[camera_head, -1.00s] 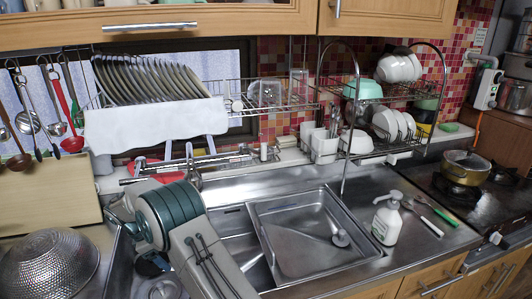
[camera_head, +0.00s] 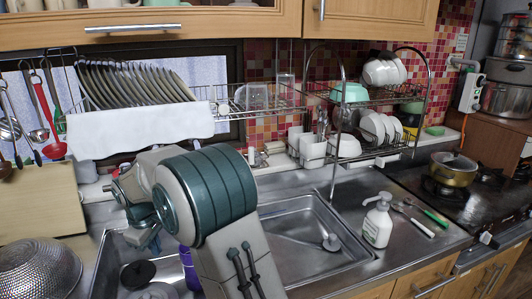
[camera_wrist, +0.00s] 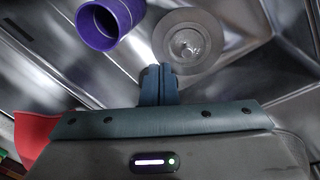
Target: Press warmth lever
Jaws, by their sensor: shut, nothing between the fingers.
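My gripper (camera_wrist: 158,82) is shut and empty. In the wrist view its fingertips sit in front of the metal sink, beside a clear round vessel (camera_wrist: 188,42) and a purple cup (camera_wrist: 108,22). I cannot tell whether it touches anything. A metal tap fitting (camera_head: 272,147) shows just right of my arm, in front of the tiled wall. The rest of the tap is hidden behind my arm. I cannot make out the warmth lever in either view.
The steel sink (camera_head: 340,222) has a ladle in it. A white soap bottle (camera_head: 377,222) stands right of it. A dome-shaped metal strainer (camera_head: 38,268) is at the left.

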